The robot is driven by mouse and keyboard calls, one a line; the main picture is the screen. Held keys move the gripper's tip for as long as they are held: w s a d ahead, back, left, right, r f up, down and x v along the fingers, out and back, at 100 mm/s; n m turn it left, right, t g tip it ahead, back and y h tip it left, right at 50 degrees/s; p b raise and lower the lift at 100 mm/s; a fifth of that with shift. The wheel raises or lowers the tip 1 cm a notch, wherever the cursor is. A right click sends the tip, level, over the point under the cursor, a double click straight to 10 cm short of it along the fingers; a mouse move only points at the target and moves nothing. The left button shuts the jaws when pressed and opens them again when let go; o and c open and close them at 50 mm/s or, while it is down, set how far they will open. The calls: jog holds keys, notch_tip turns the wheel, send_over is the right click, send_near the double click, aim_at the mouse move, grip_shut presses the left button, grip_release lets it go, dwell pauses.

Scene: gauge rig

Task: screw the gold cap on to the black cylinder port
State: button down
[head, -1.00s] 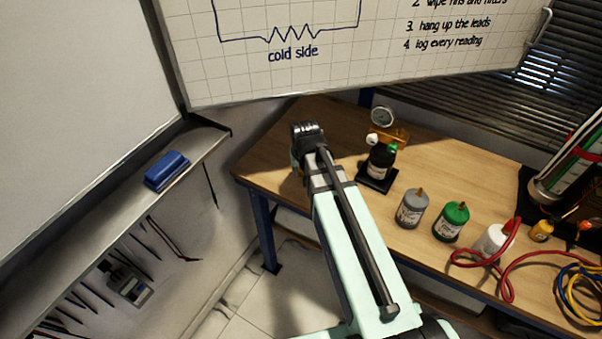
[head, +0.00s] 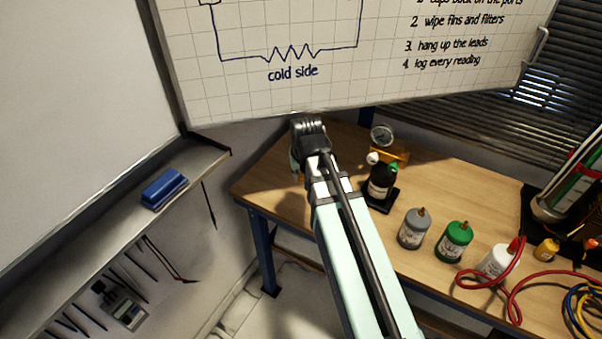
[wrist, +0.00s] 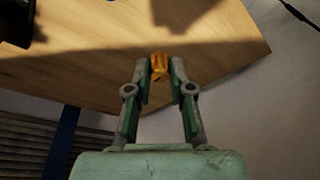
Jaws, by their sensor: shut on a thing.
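My gripper (wrist: 160,75) is shut on the gold cap (wrist: 159,66), which sits between the fingertips in the wrist view, above the wooden bench. In the head view the end of my arm hides most of the gripper and the cap. The black cylinder (head: 381,181) stands upright on a dark base to the right of my gripper, with a white knob and a green part at its top. The cap is apart from the cylinder. Which part of the cylinder is the port, I cannot tell.
A round gauge (head: 382,135) on a brass fitting stands behind the cylinder. A grey bottle (head: 414,229), a green bottle (head: 455,242) and a white bottle (head: 496,261) stand to the right, with a red lead (head: 512,308). The whiteboard (head: 300,90) hangs close above my wrist.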

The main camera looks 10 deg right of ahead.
jog(key=shift+s+f, duration=0.25)
jog(key=shift+s, duration=1.05)
jog(key=shift+s, duration=0.2)
